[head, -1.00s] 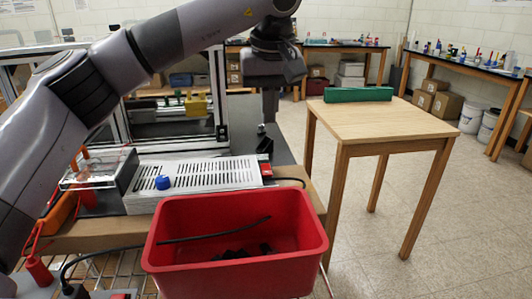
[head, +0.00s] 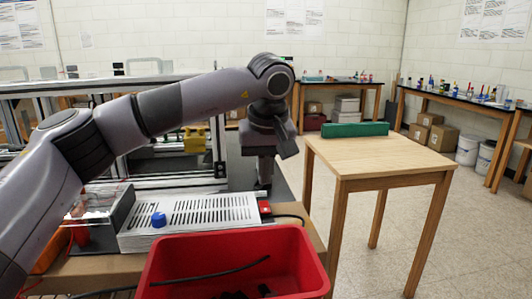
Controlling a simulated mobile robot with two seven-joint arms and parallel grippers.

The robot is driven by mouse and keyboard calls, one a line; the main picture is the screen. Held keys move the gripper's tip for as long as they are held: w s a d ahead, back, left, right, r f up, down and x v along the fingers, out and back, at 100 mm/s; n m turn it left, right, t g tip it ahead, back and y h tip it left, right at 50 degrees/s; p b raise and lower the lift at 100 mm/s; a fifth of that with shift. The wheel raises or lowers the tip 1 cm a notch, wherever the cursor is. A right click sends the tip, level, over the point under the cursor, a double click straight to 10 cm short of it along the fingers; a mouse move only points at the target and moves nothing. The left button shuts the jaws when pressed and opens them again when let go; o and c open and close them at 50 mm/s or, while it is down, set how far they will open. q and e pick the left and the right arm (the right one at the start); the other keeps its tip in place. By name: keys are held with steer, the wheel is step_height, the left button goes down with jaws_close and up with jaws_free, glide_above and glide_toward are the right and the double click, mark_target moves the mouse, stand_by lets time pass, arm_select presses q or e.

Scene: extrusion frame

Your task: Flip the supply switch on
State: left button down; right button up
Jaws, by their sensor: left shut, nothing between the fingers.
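The power supply is a silver box with a slotted top (head: 200,212) and a blue knob (head: 158,219) on it, lying on the bench. A small red switch (head: 265,208) in a dark housing sits at its right end. My left gripper (head: 263,188) points down just above and behind the switch in the picture. Its fingers are shut with nothing between them. I cannot tell whether the fingertips touch the switch housing. The switch's rocker position is too small to read. My right gripper is not in view.
A red bin (head: 290,262) with a black cable stands in front of the supply. A clear-covered box (head: 98,212) is to its left. The aluminium extrusion frame (head: 165,185) stands behind. A wooden table (head: 385,158) with a green block (head: 355,129) is on the right, with open floor around it.

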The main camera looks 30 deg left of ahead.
mark_target(263, 203)
arm_select(q)
steer(key=x, duration=0.6)
